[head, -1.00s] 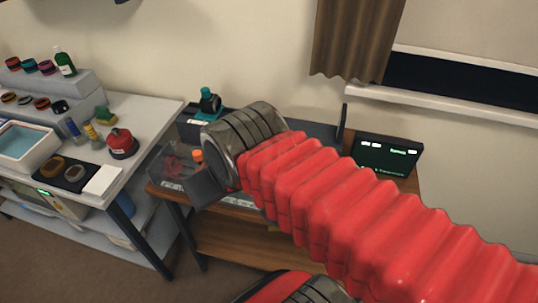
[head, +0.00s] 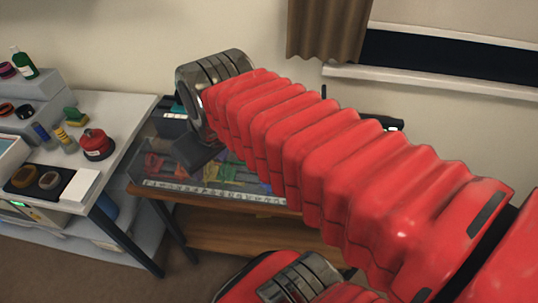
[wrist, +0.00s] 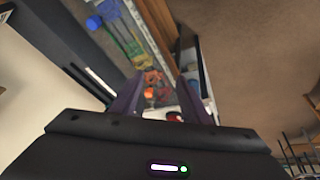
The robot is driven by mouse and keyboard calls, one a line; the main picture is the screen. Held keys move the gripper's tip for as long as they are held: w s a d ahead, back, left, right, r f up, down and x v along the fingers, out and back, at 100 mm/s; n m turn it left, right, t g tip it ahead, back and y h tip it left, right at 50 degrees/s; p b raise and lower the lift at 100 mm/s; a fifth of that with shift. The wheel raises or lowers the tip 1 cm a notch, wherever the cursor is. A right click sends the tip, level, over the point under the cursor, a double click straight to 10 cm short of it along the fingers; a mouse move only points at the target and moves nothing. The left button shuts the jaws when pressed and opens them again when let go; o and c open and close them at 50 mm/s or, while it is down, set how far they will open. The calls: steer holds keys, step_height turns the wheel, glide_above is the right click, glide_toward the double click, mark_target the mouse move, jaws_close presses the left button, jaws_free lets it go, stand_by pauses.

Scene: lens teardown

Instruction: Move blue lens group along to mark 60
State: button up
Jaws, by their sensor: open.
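A long bench unit with a pale printed scale (head: 215,193) along its front edge stands in the middle of the head view. Red, green and orange coloured parts (head: 215,171) lie in its clear-sided bed. In the wrist view a blue part (wrist: 108,9), perhaps the blue lens group, sits at the top beside green and yellow parts (wrist: 125,42). I cannot read mark 60. My gripper (wrist: 162,97) is open and empty above the bed, with an orange part (wrist: 150,92) seen beyond and between its fingers. In the head view my arm hides the bench's right part.
A white table (head: 122,120) at the left bears a red container (head: 97,145), a dark mat (head: 37,180) with round parts, and a stepped grey stand (head: 45,105). A dark screen is mostly hidden behind my arm. A curtain (head: 327,28) hangs behind.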

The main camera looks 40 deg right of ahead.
steer(key=w+d+f+n+g, duration=0.1)
steer(key=w+d+n+g, duration=0.1)
steer(key=d, duration=1.7)
steer(key=n+g, duration=0.1)
steer(key=g, duration=0.1)
steer(key=shift+f+n+g, duration=0.25)
steer(key=shift+n+g, duration=0.05)
steer(key=shift+n, duration=0.1)
step_height(320, 180, down, 14)
steer(key=shift+r, duration=0.1)
steer(key=shift+c, duration=0.7)
steer(key=shift+a, duration=0.1)
jaws_close()
